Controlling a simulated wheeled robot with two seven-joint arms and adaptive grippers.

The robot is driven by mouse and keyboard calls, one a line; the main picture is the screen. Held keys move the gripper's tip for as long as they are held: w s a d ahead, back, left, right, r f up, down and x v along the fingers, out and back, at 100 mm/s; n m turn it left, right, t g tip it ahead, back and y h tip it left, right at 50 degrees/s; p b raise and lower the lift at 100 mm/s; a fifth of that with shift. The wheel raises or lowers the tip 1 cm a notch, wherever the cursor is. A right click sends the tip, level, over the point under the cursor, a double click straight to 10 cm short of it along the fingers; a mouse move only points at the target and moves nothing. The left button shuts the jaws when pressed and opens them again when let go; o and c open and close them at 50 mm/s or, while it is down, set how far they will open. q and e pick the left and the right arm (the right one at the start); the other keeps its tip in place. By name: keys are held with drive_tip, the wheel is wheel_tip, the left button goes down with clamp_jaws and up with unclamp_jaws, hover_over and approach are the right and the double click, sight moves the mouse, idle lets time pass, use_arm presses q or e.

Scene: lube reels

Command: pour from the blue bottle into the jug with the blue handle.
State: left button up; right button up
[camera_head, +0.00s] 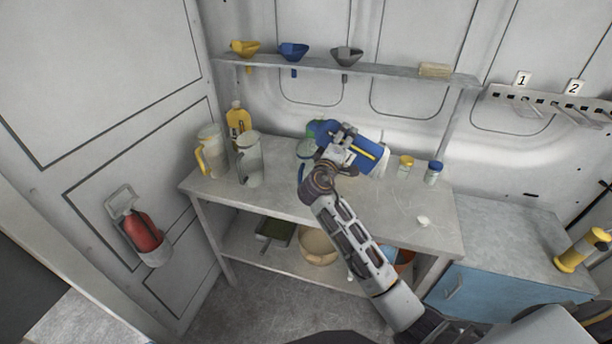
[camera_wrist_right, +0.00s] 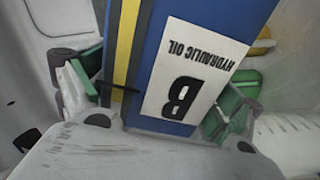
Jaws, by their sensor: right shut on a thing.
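The blue bottle (camera_head: 369,149) is tipped well over above the table, its length running left to right. In the right wrist view its label, upside down, reads "HYDRAULIC OIL B" on the blue body (camera_wrist_right: 235,25). My right gripper (camera_head: 343,141) is shut on the bottle, with a green-padded finger on each side. The jug with the blue handle (camera_head: 305,150) stands on the table at the bottle's left end, partly hidden by my gripper and wrist. I cannot see any liquid flowing. My left gripper is not in view.
The metal table (camera_head: 395,205) also holds a yellow-handled jug (camera_head: 210,150), a grey jug (camera_head: 250,160), a yellow bottle (camera_head: 238,118) and two small capped bottles (camera_head: 405,166). A white cap (camera_head: 423,220) lies at the right. Funnels (camera_head: 293,52) sit on the shelf above.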

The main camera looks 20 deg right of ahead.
drive_tip(key=shift+r, duration=0.15)
drive_tip(key=shift+r+n+p, duration=0.3)
drive_tip(key=shift+n+p, duration=0.2)
drive_tip(key=shift+p, duration=0.35)
drive_tip(key=shift+s+d, duration=0.1)
drive_tip(key=shift+p, duration=0.3)
drive_tip(key=shift+n+p, duration=0.3)
drive_tip(key=shift+n, duration=0.1)
idle(0.8)
drive_tip(key=shift+r+n+p, duration=0.15)
drive_tip(key=shift+n+p, duration=0.15)
drive_tip(key=shift+p, duration=0.1)
idle(0.5)
